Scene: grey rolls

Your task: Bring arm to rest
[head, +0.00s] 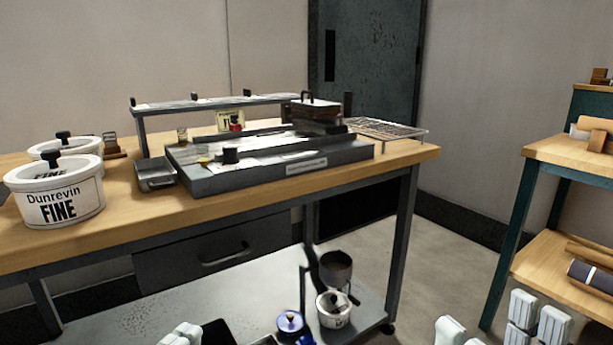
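Only pale ribbed finger parts of my grippers show, along the bottom edge of the head view. My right gripper (491,323) shows at the lower right, with its pale finger parts spread apart and a clear gap between them. Nothing shows held in that gap. My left gripper (180,335) shows only a small pale part at the bottom left of centre. The rest of it is cut off, so its opening and anything it holds are hidden. Both appear low in front of the workbench, and no contact with it is visible.
A wooden-topped workbench (255,218) carries white lidded tubs, a grey tray (235,185), a raised rack and a wire grid (388,129). A blue pot (291,325) and other pots stand on its lower shelf. A second bench (570,152) stands right. Floor between is clear.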

